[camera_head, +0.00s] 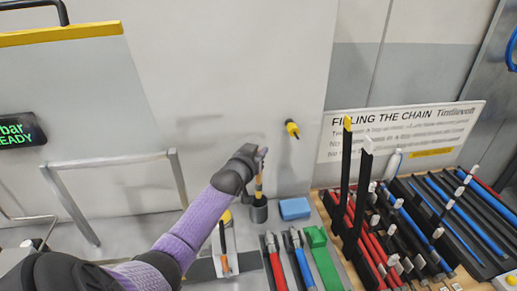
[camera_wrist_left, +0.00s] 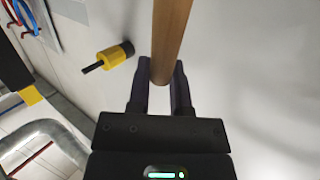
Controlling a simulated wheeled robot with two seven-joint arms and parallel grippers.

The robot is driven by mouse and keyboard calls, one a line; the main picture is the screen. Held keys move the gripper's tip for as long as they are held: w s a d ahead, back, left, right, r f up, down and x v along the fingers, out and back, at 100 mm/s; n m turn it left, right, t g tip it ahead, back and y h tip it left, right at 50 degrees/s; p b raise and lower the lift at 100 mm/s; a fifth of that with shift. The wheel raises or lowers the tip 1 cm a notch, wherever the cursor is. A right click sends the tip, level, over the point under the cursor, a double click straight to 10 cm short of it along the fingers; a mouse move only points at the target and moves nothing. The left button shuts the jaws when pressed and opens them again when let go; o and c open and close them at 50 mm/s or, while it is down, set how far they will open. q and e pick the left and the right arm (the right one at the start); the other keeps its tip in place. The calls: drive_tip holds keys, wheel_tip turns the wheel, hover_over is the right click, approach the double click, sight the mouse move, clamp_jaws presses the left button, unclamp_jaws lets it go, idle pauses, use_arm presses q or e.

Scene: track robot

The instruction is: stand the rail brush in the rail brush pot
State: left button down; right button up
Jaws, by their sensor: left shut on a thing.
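My left gripper (camera_head: 252,160) is shut on the light wooden handle of the rail brush (camera_head: 259,184). In the left wrist view, the handle (camera_wrist_left: 172,35) runs up from between the two dark fingers (camera_wrist_left: 160,80). In the head view the brush is nearly upright, and its lower end meets the mouth of the dark grey rail brush pot (camera_head: 258,212). I cannot tell how deep the lower end sits or whether it touches the pot's bottom. The pot stands on the bench near the back wall. My right gripper is not in view.
A blue block (camera_head: 294,208) lies just right of the pot. Red- and blue-handled tools and a green block (camera_head: 324,262) lie in front. An orange-handled tool (camera_head: 224,247) is nearer. A rack of coloured bars (camera_head: 410,235) fills the right. A yellow-black fitting (camera_head: 292,129) juts from the wall.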

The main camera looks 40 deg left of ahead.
sight(258, 183)
use_arm(q)
drive_tip(key=shift+f+b, duration=2.55)
drive_tip(key=shift+f, duration=1.15)
drive_tip(key=shift+c, duration=2.2)
unclamp_jaws()
wheel_tip(258, 183, up, 10)
drive_tip(key=p, duration=0.3)
